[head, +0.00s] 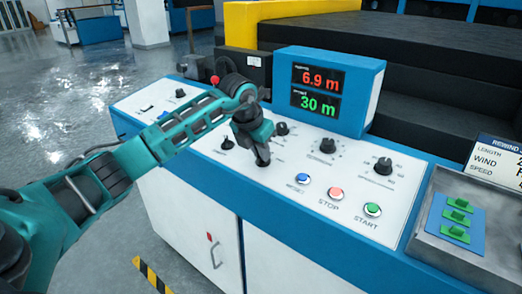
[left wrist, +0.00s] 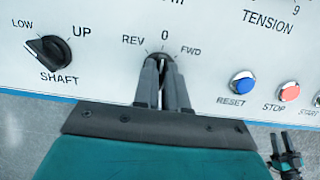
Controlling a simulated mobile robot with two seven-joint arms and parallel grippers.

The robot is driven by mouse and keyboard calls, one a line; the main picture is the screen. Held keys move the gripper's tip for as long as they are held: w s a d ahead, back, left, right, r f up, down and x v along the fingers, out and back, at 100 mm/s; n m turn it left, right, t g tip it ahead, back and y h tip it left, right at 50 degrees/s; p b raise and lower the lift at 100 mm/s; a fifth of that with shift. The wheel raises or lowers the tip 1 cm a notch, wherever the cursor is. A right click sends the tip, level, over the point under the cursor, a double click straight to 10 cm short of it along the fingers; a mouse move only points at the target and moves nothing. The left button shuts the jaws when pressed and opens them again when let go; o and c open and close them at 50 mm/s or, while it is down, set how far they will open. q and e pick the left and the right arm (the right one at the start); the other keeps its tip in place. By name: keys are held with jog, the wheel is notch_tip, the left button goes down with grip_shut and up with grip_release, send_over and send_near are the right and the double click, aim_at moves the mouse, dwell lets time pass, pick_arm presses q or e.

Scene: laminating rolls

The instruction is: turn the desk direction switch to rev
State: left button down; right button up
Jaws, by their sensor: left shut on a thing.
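The direction switch (left wrist: 162,57) is a small black knob on the white desk panel, marked REV on the left, 0 at the top and FWD on the right. My left gripper (left wrist: 161,85) is shut on this knob, and its fingers hide most of it. The visible top of the knob lies near the 0 mark; its exact setting is hard to tell. In the head view my left gripper (head: 262,158) reaches down to the panel and covers the switch. A small dark part at the lower right of the left wrist view may be my right gripper (left wrist: 286,152).
The shaft knob (left wrist: 48,49) is left of the switch. The blue reset button (head: 303,180), red stop button (head: 336,193) and green start button (head: 372,210) are to its right. A display (head: 320,88) reads 6.9 m and 30 m. A grey tray (head: 425,235) is at the right.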

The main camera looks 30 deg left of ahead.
pick_arm(q)
jog(key=shift+n, duration=0.4)
jog(key=n+y, duration=0.1)
jog(key=n, duration=0.2)
jog(key=shift+n+p, duration=0.3)
jog(key=shift+p, duration=0.1)
jog(key=n+y, duration=0.1)
jog(key=n, duration=0.3)
jog(key=shift+f+n+g, duration=0.1)
jog(key=shift+n+g, duration=0.2)
jog(key=c, duration=1.2)
grip_release()
jog(key=v, duration=1.3)
jog(key=shift+w, duration=0.1)
